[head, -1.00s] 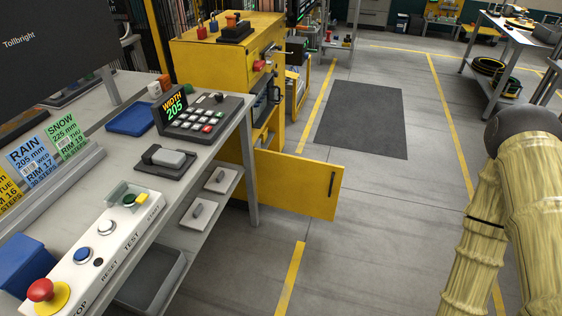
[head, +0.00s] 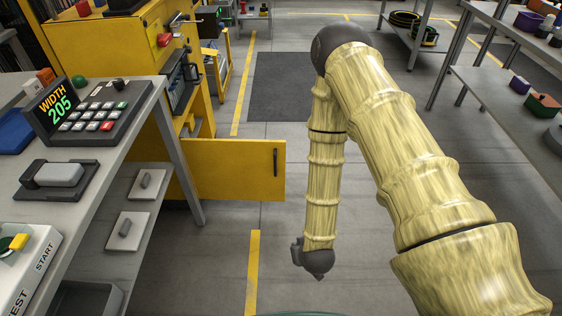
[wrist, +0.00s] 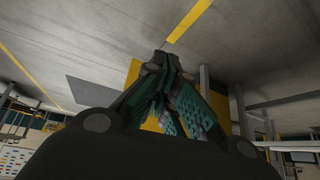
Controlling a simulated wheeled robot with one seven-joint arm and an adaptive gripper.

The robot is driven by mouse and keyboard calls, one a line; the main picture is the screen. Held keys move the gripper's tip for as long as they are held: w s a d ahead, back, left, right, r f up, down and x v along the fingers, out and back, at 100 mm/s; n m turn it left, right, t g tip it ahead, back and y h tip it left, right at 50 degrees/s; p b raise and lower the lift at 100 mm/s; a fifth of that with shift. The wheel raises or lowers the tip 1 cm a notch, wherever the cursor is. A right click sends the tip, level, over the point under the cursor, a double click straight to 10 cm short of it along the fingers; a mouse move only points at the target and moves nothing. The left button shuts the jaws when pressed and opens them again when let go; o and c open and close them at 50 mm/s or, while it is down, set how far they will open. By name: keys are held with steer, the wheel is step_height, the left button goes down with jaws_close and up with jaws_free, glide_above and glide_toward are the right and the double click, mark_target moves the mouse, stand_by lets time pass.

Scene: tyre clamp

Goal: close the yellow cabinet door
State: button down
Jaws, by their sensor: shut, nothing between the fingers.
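The yellow cabinet (head: 105,45) stands at the upper left in the head view. Its yellow door (head: 225,165) stands wide open, sticking out to the right over the floor, with a dark handle (head: 276,162) near its free edge. My arm hangs just right of the door in the head view, with a visible gap in the picture. My gripper (wrist: 163,66) shows in the wrist view, dark with teal finger pads, shut and empty. A yellow surface, likely the door, shows partly hidden behind the fingers. I cannot tell the distance or any contact.
A grey workbench (head: 140,115) with a keypad panel (head: 90,112) stands at left, close to the door's hinge side. Grey shelves (head: 500,95) stand at right. A dark mat (head: 285,85) and open floor lie beyond the door.

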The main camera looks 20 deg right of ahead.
steer(key=w+f+t+h+b, duration=0.15)
steer(key=w+t+b, duration=0.6)
steer(key=w, duration=1.05)
steer(key=m+t+h+b, duration=0.3)
steer(key=h+b, duration=0.1)
steer(key=b, duration=0.6)
glide_toward(282, 147)
steer(key=b+x, duration=0.4)
steer(key=x, duration=0.2)
steer(key=shift+w+d, duration=0.15)
steer(key=shift+w, duration=0.35)
steer(key=shift+w+d, duration=0.1)
